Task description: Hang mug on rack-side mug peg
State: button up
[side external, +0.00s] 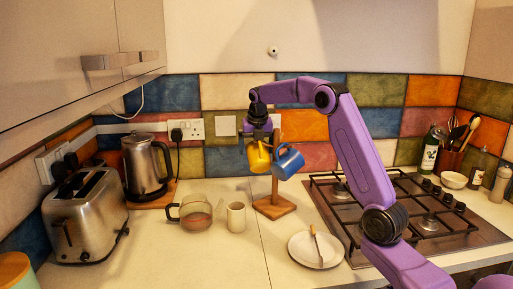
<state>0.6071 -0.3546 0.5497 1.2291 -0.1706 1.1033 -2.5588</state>
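A wooden mug rack with a square base (274,207) and an upright post stands on the counter. A blue mug (288,163) is tilted at the right side of the post, apparently hanging there. A yellow mug (259,157) is at the left side of the post, tilted, directly below my gripper (259,138). My gripper points down and touches or nearly touches the yellow mug. The fingertips are too small and dark to show whether they grip it. Whether the yellow mug's handle is on a peg is hidden. A cream cup (236,217) stands upright left of the base.
A glass jug (196,212) stands left of the cream cup. A plate (317,249) with a utensil lies at the front, beside the gas hob (431,226). A kettle (146,167) and toaster (85,217) stand at left. The front-centre counter is clear.

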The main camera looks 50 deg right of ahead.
jog(key=shift+a, duration=0.15)
jog(key=v, duration=1.7)
jog(key=shift+r, duration=0.25)
jog(key=s+a+f+m+y, duration=0.1)
jog(key=s+a+f+m, duration=0.1)
jog(key=a, duration=0.6)
jog(key=s+a+f+m+y, duration=0.1)
jog(key=s+a+f, duration=0.15)
jog(key=a, duration=0.45)
jog(key=s+a+f+m, duration=0.4)
jog(key=s+a+f, duration=0.2)
jog(key=s+a, duration=0.35)
jog(key=s+f+m, duration=0.2)
jog(key=s+f, duration=0.2)
jog(key=s, duration=0.4)
jog(key=s+f+m+g, duration=0.1)
jog(key=s+f+m, duration=0.2)
jog(key=s, duration=0.5)
jog(key=s+f+m+g+y, duration=0.1)
jog(key=s+f+m, duration=0.1)
jog(key=s+f, duration=0.3)
jog(key=s, duration=0.3)
jog(key=shift+d+f, duration=0.2)
jog(key=shift+f, duration=0.1)
jog(key=shift+w+r, duration=0.1)
jog(key=shift+w, duration=0.05)
